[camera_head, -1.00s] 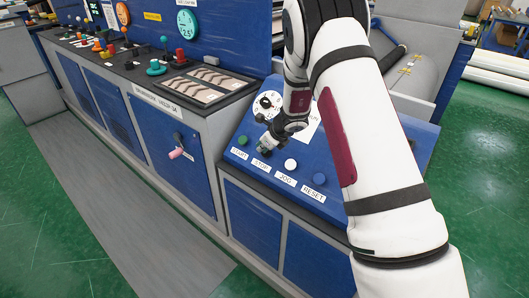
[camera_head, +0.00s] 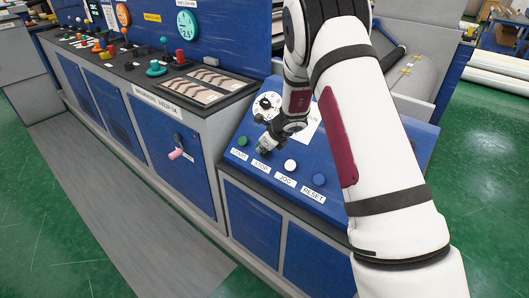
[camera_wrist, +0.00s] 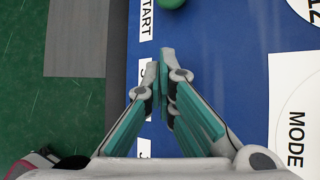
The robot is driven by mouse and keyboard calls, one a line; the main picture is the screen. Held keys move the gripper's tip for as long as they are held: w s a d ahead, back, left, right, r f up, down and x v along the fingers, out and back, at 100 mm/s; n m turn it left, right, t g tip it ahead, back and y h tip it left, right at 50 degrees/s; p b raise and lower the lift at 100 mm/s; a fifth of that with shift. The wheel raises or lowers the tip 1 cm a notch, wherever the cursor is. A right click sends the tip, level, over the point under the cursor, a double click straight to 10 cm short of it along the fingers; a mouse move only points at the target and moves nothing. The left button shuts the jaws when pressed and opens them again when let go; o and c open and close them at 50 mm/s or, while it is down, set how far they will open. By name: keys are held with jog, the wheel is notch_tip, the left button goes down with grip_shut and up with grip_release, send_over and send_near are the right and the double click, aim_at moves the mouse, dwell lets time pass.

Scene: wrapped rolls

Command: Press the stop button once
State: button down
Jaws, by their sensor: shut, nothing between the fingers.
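The sloped blue panel (camera_head: 237,170) carries a row of buttons with white labels. The STOP label (camera_head: 261,166) is second from the left. My gripper (camera_head: 262,150) is shut and empty, with its tips just above that label, over the stop button's place in the row. The stop button itself is hidden behind my fingers. In the wrist view my fingertips (camera_wrist: 168,56) are together over the blue panel, right of the partly covered STOP label (camera_wrist: 145,76). I cannot tell whether they touch the button.
The green start button (camera_head: 242,141) is left of my gripper; it also shows in the wrist view (camera_wrist: 172,3). The white jog button (camera_head: 290,165) and blue reset button (camera_head: 319,180) are to the right. A round mode dial (camera_head: 267,104) sits behind.

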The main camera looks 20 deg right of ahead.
jog(key=shift+s+a+r, duration=0.3)
jog(key=shift+a+r, duration=0.1)
jog(key=shift+r, duration=0.2)
jog(key=shift+r, duration=0.1)
jog(key=shift+s+a+r+p, duration=0.3)
jog(key=shift+a+r+p, duration=0.15)
jog(key=shift+r, duration=0.15)
jog(key=shift+s+a+r+p, duration=0.3)
jog(key=shift+a+r+p, duration=0.15)
jog(key=shift+r, duration=0.2)
jog(key=shift+s+a+r+p, duration=0.3)
jog(key=shift+a+r+p, duration=0.15)
jog(key=shift+r, duration=0.15)
